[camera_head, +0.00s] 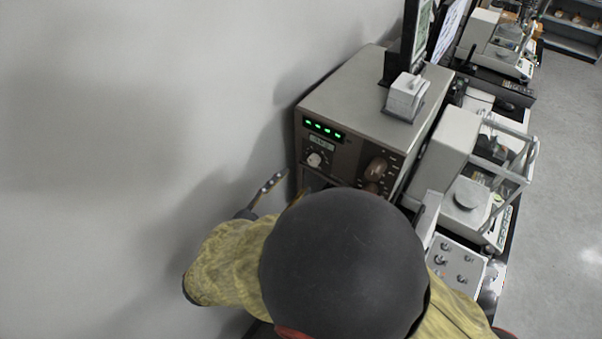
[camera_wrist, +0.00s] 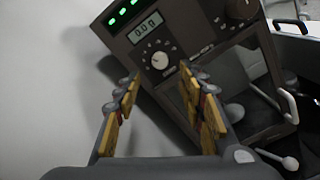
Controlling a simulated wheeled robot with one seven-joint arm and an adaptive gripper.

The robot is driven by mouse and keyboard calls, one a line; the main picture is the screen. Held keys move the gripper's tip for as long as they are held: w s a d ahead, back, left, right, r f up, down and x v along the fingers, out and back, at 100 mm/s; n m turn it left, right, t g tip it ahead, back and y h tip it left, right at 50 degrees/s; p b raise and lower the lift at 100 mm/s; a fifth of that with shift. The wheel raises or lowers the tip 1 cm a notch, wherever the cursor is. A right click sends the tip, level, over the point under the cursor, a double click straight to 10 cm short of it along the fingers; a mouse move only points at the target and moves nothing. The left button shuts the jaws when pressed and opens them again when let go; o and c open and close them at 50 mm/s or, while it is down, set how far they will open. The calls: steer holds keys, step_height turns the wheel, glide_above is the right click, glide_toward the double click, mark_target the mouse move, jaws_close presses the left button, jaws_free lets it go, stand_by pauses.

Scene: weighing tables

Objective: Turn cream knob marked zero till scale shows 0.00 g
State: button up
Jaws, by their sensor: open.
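The scale (camera_head: 370,120) is a grey-brown box with a dark front panel, standing against the wall. The cream knob (camera_head: 314,160) sits low on the panel's left, under a small display (camera_head: 321,143). In the wrist view the knob (camera_wrist: 159,60) has a ring of marks around it. The display (camera_wrist: 145,27) there seems to show zeros, but the digits are too small to read surely. My gripper (camera_wrist: 160,75) is open and empty, its yellow-padded fingers apart, with the knob seen beyond and between the tips. My arm hides the lower panel in the head view.
Green lights (camera_head: 323,129) glow above the display. Larger brown knobs (camera_head: 377,166) sit to the right on the panel. A small white block (camera_head: 405,96) rests on top of the box. A balance (camera_head: 466,200) stands to the right. The wall side at left is bare.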

steer(key=shift+v, duration=2.25)
steer(key=shift+w, duration=0.1)
steer(key=s+d+f+m+g+y+b, duration=0.2)
steer(key=s+d+f+m+g+y, duration=0.4)
steer(key=s+d+f+m+g, duration=0.45)
steer(key=d+r+m+t+y+b, duration=0.2)
steer(key=d+r+m+y+b, duration=0.2)
steer(key=d+r+m, duration=0.6)
steer(key=shift+d+r+m+y, duration=0.35)
steer(key=shift+d+m+y, duration=0.2)
steer(key=shift+d, duration=0.15)
